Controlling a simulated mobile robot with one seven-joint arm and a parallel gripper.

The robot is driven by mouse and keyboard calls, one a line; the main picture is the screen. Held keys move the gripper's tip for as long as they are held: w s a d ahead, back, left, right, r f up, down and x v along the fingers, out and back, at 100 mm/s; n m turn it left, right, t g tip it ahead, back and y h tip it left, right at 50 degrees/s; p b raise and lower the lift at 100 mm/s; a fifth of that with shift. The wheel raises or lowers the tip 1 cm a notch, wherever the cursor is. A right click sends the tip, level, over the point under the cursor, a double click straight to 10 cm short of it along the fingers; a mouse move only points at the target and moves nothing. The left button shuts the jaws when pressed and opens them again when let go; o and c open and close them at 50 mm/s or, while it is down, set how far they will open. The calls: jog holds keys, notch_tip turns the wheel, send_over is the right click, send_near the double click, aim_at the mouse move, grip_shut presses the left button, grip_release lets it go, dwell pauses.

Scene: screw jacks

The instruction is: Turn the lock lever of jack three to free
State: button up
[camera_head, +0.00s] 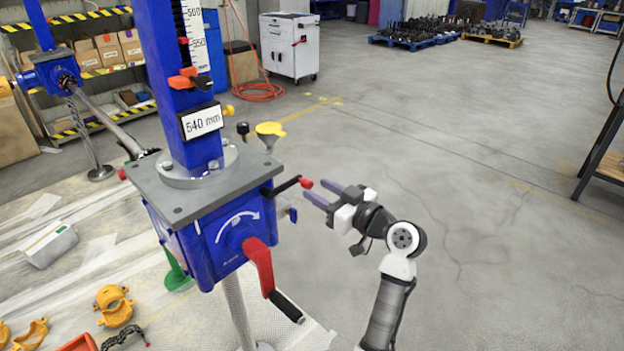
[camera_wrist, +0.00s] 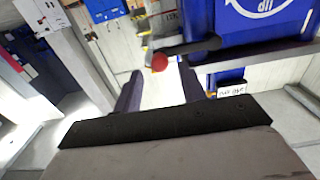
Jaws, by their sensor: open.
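In the wrist view, the red knob (camera_wrist: 159,62) shows between the two fingertips (camera_wrist: 160,72), with the black lever (camera_wrist: 195,47) running to the blue housing. Whether the fingers overlap the knob in depth is unclear.
A red crank with black handle (camera_head: 262,275) hangs on the jack's front. A yellow funnel-shaped part (camera_head: 270,132) is behind the plate. Orange clamps (camera_head: 115,305) lie at lower left. Another blue jack (camera_head: 55,72) stands behind left. The floor at right is open.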

aim_at(311, 185)
jog(key=shift+p+x, duration=0.35)
jog(key=shift+x, duration=1.35)
grip_shut()
